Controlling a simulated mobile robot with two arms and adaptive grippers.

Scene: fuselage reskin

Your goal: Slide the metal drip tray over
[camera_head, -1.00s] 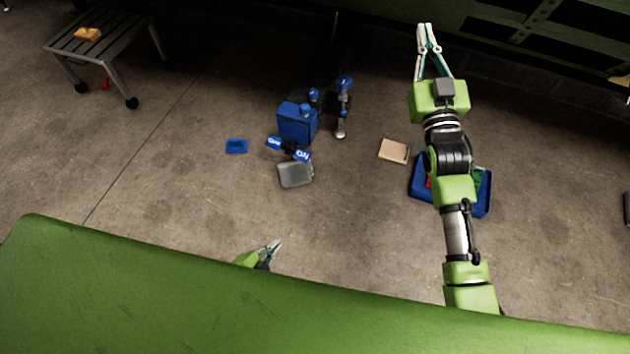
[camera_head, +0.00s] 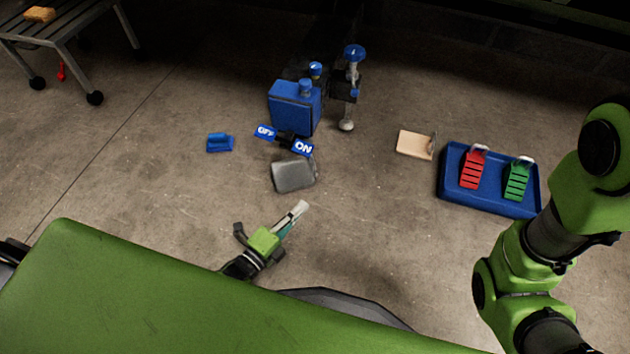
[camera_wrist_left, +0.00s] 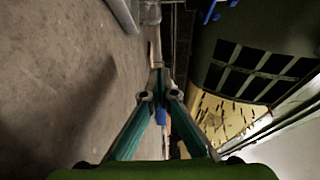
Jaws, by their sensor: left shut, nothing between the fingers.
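A grey metal tray-like piece (camera_head: 293,176) with rounded corners, which looks like the drip tray, lies on the floor just in front of the ON/OFF switch (camera_head: 285,140). My left gripper (camera_head: 300,209) is below it in the head view, pointing up and right toward it. A gap shows between the fingertips and the tray. The left fingers are shut and empty; in the left wrist view the fingertips (camera_wrist_left: 159,84) meet. The tray does not show clearly in the wrist view. My right arm is at the right edge of the head view, and its gripper is out of frame.
A blue canister (camera_head: 295,108) and a stand with a blue knob (camera_head: 350,88) are behind the switch. A small blue tray (camera_head: 219,143) is left. A tan board (camera_head: 414,145) and a blue tray (camera_head: 447,184) with red and green pedals are right. Floor between is clear.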

